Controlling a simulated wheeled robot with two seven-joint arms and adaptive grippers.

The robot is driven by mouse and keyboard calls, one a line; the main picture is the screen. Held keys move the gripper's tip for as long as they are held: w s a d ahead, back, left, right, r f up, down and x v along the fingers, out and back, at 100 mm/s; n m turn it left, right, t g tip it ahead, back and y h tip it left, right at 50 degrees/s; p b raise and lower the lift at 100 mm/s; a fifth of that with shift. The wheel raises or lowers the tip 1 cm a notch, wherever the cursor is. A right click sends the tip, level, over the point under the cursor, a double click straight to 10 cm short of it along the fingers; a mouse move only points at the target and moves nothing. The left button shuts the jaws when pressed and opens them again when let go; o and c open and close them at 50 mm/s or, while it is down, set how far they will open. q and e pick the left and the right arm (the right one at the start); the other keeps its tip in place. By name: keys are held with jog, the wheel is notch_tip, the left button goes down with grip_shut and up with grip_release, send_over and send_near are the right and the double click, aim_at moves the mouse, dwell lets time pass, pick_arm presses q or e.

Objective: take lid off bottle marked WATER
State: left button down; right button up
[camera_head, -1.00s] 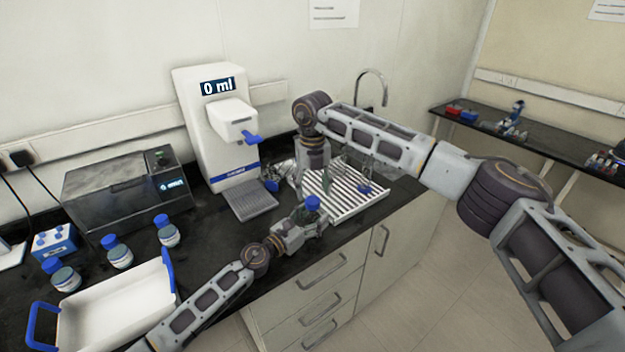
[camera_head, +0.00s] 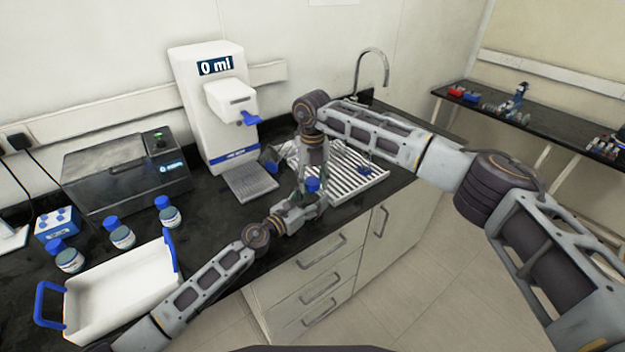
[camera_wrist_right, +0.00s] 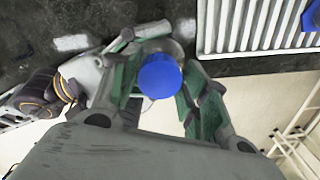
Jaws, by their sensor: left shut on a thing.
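My left gripper (camera_head: 303,208) is shut on a small bottle and holds it above the counter's front edge. The bottle's blue lid (camera_head: 312,185) is on top; it also shows in the right wrist view (camera_wrist_right: 160,76). The bottle's body is mostly hidden by the gripper, and no label on it can be read. My right gripper (camera_head: 313,168) points down just above the lid. In the right wrist view its green-padded fingers (camera_wrist_right: 160,92) are apart, one on each side of the lid, with a gap visible on the right.
Three blue-lidded bottles (camera_head: 122,236) stand at the left behind a white tray (camera_head: 95,318) with blue handles. A white dispenser (camera_head: 222,125) reads 0 ml. A ribbed drainer (camera_head: 350,185) lies behind my grippers. A grey lidded machine (camera_head: 125,180) stands at the back left.

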aim_at(312, 181)
jog(key=c, duration=0.6)
jog(key=shift+n, duration=2.3)
jog(key=shift+c, duration=0.2)
jog(key=n, duration=0.4)
jog(key=shift+n, duration=0.4)
jog(key=shift+r, duration=1.3)
jog(key=shift+r, duration=1.85)
